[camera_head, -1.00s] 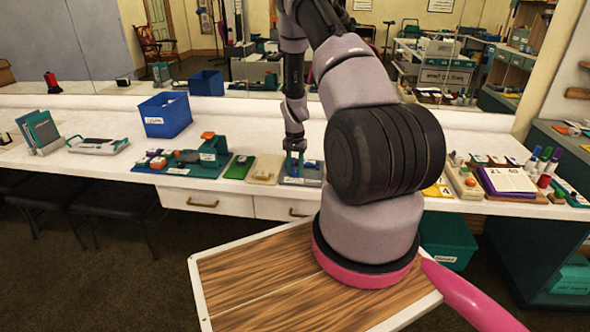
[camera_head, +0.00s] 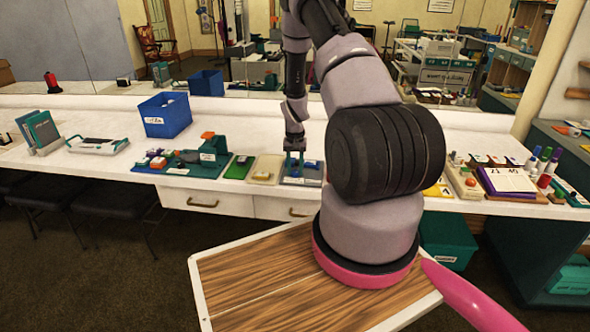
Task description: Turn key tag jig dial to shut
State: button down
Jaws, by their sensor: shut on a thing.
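The fingers are shut on a small part at the left of the board, apparently the dial. The fingers hide most of that part, so its setting cannot be read. A small blue piece (camera_head: 311,164) sits on the board just right of the fingers.
Left of the jig lie a beige board (camera_head: 264,170), a green board (camera_head: 239,167) and a teal fixture (camera_head: 212,155) with an orange top. A blue bin (camera_head: 165,115) stands behind. My arm hides the counter to the right; a calendar (camera_head: 508,180) lies beyond.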

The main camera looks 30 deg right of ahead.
jog(key=c, duration=0.5)
grip_release()
notch_tip(320, 180, up, 11)
jog(key=shift+f, duration=0.1)
notch_tip(320, 180, up, 13)
jog(key=t, duration=0.2)
send_over(295, 171)
jog(key=a, duration=0.4)
jog(key=s+a+r+t, duration=0.1)
jog(key=s+a+r, duration=0.1)
jog(key=s+r, duration=0.35)
jog(key=s+a+r+t, duration=0.1)
jog(key=s+a+r, duration=0.15)
jog(key=r, duration=0.65)
jog(key=s+a+r+t, duration=0.1)
jog(key=s+a+r, duration=0.1)
jog(key=s+r, duration=0.2)
jog(key=s+a+r+n+t+y, duration=0.1)
jog(key=s+a+r, duration=0.2)
jog(key=s, duration=0.6)
jog(key=s+a+r+t+y, duration=0.1)
jog(key=s+a+r, duration=0.1)
jog(key=s+r, duration=0.2)
jog(key=shift+s+a+r, duration=0.2)
jog(key=shift+s+r, duration=0.2)
jog(key=shift+s, duration=0.8)
